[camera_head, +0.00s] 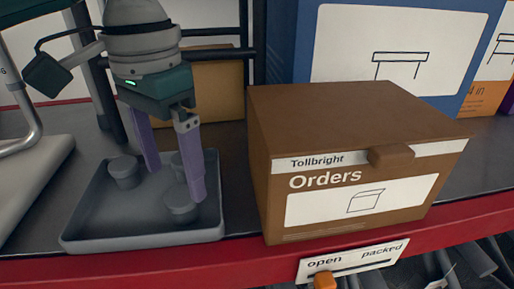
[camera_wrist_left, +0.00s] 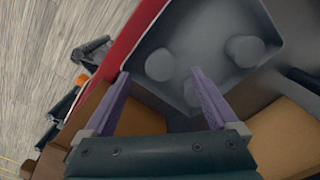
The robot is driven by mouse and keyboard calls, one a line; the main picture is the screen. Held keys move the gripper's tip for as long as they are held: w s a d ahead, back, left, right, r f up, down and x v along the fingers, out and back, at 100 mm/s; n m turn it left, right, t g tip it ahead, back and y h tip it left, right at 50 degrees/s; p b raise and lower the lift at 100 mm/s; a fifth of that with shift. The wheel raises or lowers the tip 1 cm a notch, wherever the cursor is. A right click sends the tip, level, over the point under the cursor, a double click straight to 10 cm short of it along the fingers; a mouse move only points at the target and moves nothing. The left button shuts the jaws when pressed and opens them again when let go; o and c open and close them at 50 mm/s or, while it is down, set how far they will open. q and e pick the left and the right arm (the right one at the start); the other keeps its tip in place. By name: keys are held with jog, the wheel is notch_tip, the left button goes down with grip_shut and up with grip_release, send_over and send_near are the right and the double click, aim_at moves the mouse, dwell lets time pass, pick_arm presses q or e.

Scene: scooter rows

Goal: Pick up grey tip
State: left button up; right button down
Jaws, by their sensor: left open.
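Three short grey round tips stand in a shallow grey tray (camera_head: 85,215). One tip (camera_head: 124,172) is at the tray's left, one tip (camera_head: 181,208) near the front right, and one is partly hidden behind my fingers. My left gripper (camera_head: 175,182) is open, with its purple fingers pointing down into the tray around the right-hand tips. In the left wrist view, one tip (camera_wrist_left: 160,65) lies between the fingertips of my gripper (camera_wrist_left: 159,75). A second tip (camera_wrist_left: 192,92) is beside the right finger, and a third tip (camera_wrist_left: 245,50) is farther right.
A closed brown "Orders" box (camera_head: 350,150) stands right of the tray on the dark shelf. A blue box (camera_head: 300,45) and a brown box (camera_head: 217,85) are behind. The red shelf edge (camera_head: 245,248) runs along the front, with an "open/packed" sign (camera_head: 352,260).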

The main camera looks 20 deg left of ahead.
aim_at(180, 195)
pick_arm(q)
notch_tip(180, 195, down, 6)
jog(key=shift+w+r, duration=0.1)
jog(key=c, duration=1.4)
jog(key=shift+r, duration=0.1)
